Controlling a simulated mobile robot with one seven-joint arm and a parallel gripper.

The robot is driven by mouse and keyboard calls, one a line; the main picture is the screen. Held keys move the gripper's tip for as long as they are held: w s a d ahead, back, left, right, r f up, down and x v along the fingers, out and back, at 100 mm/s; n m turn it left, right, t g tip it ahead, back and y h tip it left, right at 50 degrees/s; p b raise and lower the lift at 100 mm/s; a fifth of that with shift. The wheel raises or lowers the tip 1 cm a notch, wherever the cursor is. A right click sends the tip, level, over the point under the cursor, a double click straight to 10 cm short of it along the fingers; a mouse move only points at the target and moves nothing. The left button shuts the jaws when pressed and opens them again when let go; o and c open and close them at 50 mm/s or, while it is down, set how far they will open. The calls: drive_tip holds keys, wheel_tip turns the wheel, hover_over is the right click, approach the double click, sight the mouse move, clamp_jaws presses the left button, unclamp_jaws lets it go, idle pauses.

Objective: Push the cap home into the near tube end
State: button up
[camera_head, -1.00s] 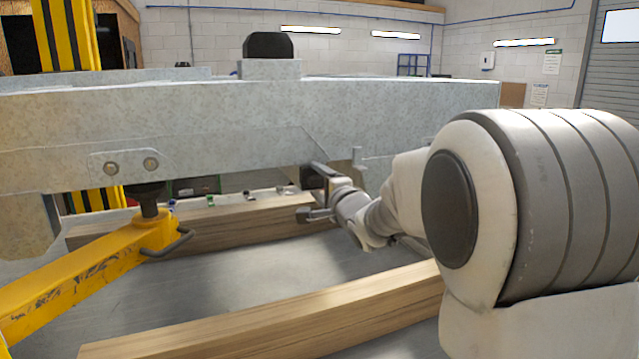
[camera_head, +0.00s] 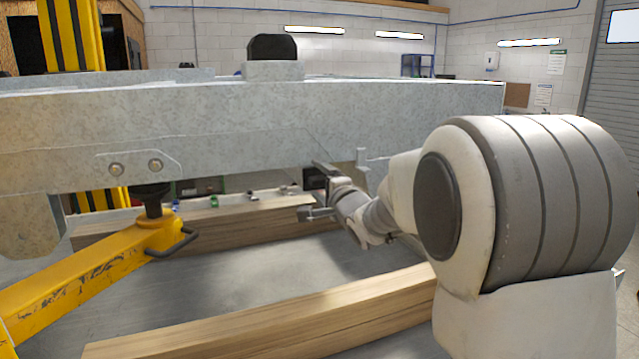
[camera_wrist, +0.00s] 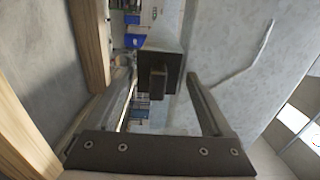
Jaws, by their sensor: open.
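A dark square cap face (camera_wrist: 158,74) with a brownish raised tab shows in the wrist view, at the end of a pale grey tube (camera_wrist: 165,38). How deep the cap sits cannot be told. In the head view a dark block (camera_head: 313,179) below the big galvanised beam looks like the same end. My gripper (camera_wrist: 161,72) is open, its two fingers on either side of the cap face. I cannot tell whether either finger touches it. In the head view my gripper (camera_head: 313,190) is small and partly hidden by its own wrist.
The galvanised beam (camera_head: 240,125) runs just above my gripper. A yellow jack (camera_head: 95,275) stands at left under it. Wooden timbers lie behind (camera_head: 220,222) and in front (camera_head: 270,320), with bare floor between. Several small parts (camera_head: 214,201) lie near the rear timber.

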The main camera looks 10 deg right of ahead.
drive_tip(key=shift+r, duration=0.35)
drive_tip(key=s+d+b, duration=0.1)
drive_tip(key=s+d, duration=0.2)
drive_tip(key=s, duration=1.4)
drive_tip(key=shift+d+f, duration=0.2)
drive_tip(key=shift+f, duration=0.1)
drive_tip(key=s+a+f+n+g+h, duration=0.1)
drive_tip(key=s+f+n+g, duration=0.3)
drive_tip(key=s, duration=0.4)
drive_tip(key=s+f+n+g+h, duration=0.1)
drive_tip(key=s+f+n+g, duration=0.3)
drive_tip(key=s+n, duration=0.2)
drive_tip(key=s+a+f+n+g+h, duration=0.1)
drive_tip(key=s+f+n+g, duration=0.3)
drive_tip(key=s, duration=0.6)
drive_tip(key=shift+a+f+n, duration=0.25)
drive_tip(key=shift+a+n, duration=0.1)
drive_tip(key=shift+n, duration=0.55)
